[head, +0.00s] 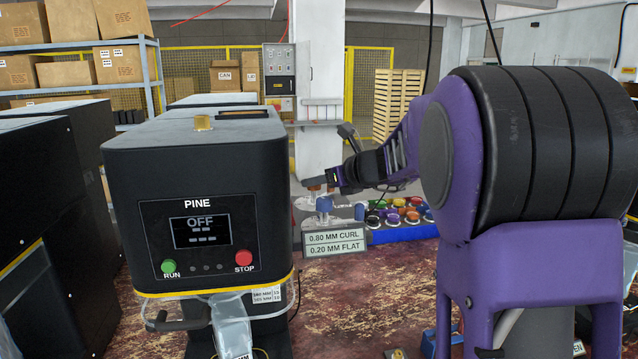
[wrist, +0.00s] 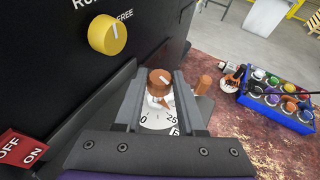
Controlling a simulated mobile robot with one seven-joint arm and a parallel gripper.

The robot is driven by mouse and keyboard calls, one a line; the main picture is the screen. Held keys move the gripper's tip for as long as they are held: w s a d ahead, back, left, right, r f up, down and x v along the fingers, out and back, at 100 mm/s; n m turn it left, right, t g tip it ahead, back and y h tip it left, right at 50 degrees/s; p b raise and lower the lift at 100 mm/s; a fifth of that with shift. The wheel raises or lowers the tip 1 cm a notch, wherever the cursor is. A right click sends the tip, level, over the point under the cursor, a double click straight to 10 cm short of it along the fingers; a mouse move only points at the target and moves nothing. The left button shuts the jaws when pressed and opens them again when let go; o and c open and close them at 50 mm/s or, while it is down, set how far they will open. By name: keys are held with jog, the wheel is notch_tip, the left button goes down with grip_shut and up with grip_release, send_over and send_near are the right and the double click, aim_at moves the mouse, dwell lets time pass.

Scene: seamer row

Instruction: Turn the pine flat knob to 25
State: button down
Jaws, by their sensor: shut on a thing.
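In the wrist view, a copper-orange knob (wrist: 160,80) stands between the two fingers of my gripper (wrist: 160,90), which is shut on it. A short white line shows on the knob's top. Below it is a white dial plate (wrist: 158,120) with a 0 at the left and 25 at the right; part of its scale is hidden by the fingers. I cannot make out which number the line meets. In the head view, my gripper (head: 322,183) is beyond the right side of the black machine marked PINE (head: 200,165).
A yellow knob (wrist: 107,35) marked FREE and a red OFF/ON tag (wrist: 22,148) are on the dark panel. Another orange part (wrist: 203,84) stands just right of the right finger. A blue crate (wrist: 275,112) of colored items lies right. A sign (head: 336,242) reads 0.80 MM CURL, 0.20 MM FLAT.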

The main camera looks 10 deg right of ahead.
jog(key=shift+a+m+h, duration=0.1)
jog(key=shift+m+h, duration=0.5)
jog(key=shift+h, duration=0.1)
jog(key=c, duration=0.5)
grip_release()
jog(key=shift+t, duration=0.3)
jog(key=shift+s+r, duration=0.1)
jog(key=shift+r, duration=0.05)
